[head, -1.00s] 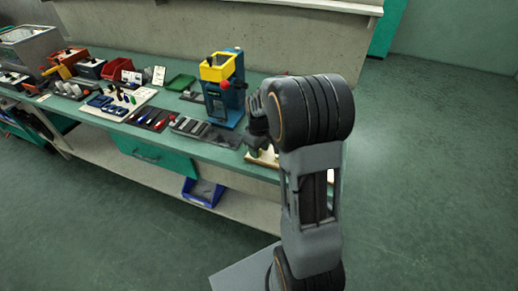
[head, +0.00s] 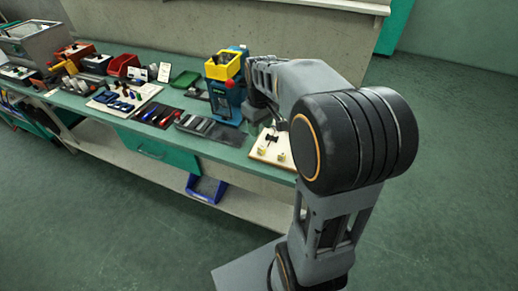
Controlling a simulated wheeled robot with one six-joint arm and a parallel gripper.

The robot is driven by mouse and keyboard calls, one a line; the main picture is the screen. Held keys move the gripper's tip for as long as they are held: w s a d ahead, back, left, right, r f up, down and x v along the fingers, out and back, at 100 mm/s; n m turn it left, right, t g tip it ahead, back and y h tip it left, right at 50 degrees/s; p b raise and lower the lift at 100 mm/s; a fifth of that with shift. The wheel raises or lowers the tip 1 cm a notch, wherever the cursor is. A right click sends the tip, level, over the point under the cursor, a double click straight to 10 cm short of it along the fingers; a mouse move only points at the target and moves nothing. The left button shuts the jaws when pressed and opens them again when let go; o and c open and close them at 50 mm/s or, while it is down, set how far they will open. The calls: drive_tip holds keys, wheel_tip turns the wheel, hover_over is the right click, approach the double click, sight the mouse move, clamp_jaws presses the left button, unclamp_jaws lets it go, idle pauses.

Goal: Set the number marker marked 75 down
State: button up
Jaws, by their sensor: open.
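My gripper (head: 259,113) is at the right end of the workbench, just right of the blue press and above the back of the pale board. It is open, though my own arm hides much of it and its fingertips are hard to make out. I see nothing held in it. Two small white cards with dark print stand on the bench, a left card (head: 141,73) and a right card (head: 164,72), left of the green tray. Their print is too small to read, so I cannot tell which thing is the number marker 75.
A blue press (head: 227,98) with a yellow bin (head: 223,66) stands beside my gripper. The pale board (head: 268,157) carries small light pieces and a dark one.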

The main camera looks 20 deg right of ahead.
drive_tip(key=s+a+m+t, duration=0.1)
drive_tip(key=s+a, duration=0.2)
drive_tip(key=s, duration=0.3)
drive_tip(key=s+a+f+m+t, duration=0.1)
drive_tip(key=s+a+m, duration=0.1)
drive_tip(key=s+a, duration=0.2)
drive_tip(key=s, duration=0.3)
drive_tip(key=shift+s+a+f+t, duration=0.15)
drive_tip(key=shift+a+f+t, duration=0.15)
